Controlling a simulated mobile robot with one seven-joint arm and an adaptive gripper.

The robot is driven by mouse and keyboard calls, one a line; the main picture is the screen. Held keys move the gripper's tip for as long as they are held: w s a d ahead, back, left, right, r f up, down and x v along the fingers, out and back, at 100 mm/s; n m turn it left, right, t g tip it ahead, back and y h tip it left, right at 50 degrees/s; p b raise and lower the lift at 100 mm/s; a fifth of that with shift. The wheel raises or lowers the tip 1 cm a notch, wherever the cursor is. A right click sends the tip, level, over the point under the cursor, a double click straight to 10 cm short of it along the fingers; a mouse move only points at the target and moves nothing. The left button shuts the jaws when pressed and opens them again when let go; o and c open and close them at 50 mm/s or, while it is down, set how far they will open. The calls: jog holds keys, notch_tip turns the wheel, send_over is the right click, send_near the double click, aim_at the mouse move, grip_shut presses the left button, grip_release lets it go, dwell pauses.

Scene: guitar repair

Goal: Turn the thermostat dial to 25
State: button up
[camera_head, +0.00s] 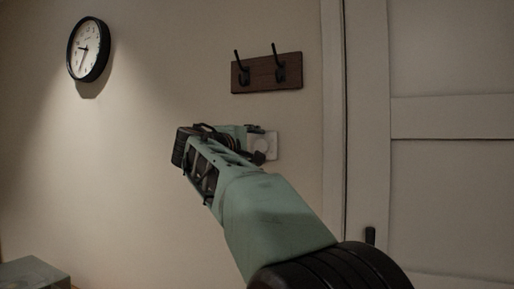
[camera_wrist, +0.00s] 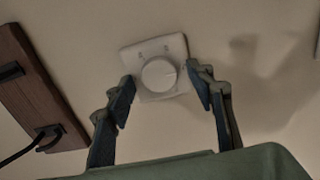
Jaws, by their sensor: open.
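The thermostat is a white square plate on the wall with a round white dial. In the head view the plate (camera_head: 272,144) shows just right of my gripper, which hides part of it. In the wrist view the plate (camera_wrist: 174,47) and the dial (camera_wrist: 158,74) are both plain to see; the markings are too small to read. My gripper (camera_wrist: 161,93) is open, with one finger on each side of the dial's lower part in the wrist view. The fingers appear apart from the dial. In the head view my gripper (camera_head: 258,144) is at the wall, partly hidden by my wrist.
A wooden rack with black hooks (camera_head: 267,73) is fixed above the thermostat; it also shows at the left of the wrist view (camera_wrist: 28,85). A round clock (camera_head: 89,49) hangs at the upper left. A panelled door (camera_head: 450,115) with a dark handle stands at the right.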

jog(key=v, duration=1.2)
